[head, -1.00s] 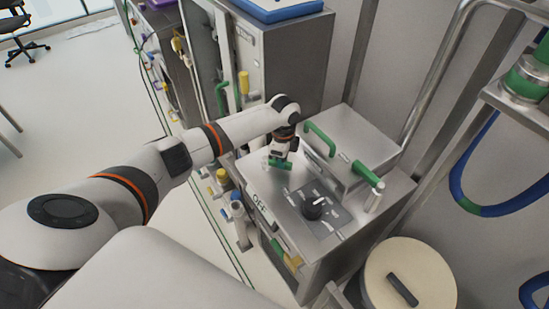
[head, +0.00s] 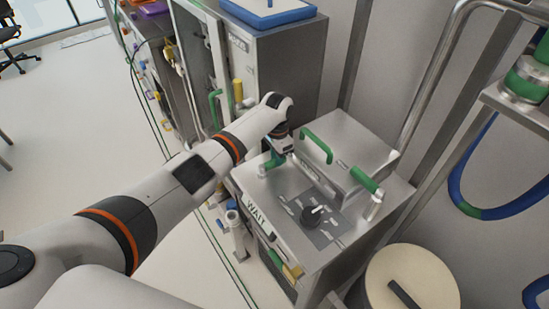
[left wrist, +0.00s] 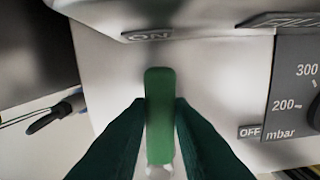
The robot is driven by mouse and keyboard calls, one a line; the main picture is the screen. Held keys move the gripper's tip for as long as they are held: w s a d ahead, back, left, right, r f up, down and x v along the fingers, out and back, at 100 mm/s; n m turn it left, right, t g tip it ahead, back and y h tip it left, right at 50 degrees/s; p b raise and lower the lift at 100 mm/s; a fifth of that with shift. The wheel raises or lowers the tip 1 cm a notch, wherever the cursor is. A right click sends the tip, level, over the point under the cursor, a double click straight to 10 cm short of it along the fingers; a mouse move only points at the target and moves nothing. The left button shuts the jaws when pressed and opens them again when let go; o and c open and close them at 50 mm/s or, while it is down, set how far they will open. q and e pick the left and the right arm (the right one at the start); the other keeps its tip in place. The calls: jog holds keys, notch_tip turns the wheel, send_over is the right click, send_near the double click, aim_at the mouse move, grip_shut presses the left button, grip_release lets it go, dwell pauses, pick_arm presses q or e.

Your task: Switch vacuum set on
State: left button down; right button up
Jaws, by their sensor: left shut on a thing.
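A green switch lever (left wrist: 160,88) stands on the vacuum set's metal top (head: 283,183), between an ON label (left wrist: 147,36) and an OFF label (left wrist: 249,132) in the left wrist view. My left gripper (head: 268,165) is shut on this lever, with one dark green finger on each side of it. In the head view the lever is hard to tell from the fingers. A sign on the front of the set reads WAIT (head: 257,214). My right gripper is not in view.
A black knob (head: 311,215) on a dial plate sits right of the gripper. A metal box with green handles (head: 345,155) stands behind it. A taller cabinet (head: 280,60) is at the back. A round cream lid (head: 415,280) is at lower right. Open floor lies left.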

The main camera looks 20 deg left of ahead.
pick_arm(q)
jog(key=shift+w+a+n, duration=0.15)
jog(key=shift+n, duration=0.25)
dwell(0.3)
jog(key=c, duration=1.3)
grip_release()
jog(key=shift+a, duration=0.1)
notch_tip(320, 180, up, 12)
jog(key=shift+r+b, duration=0.1)
jog(key=shift+b, duration=0.9)
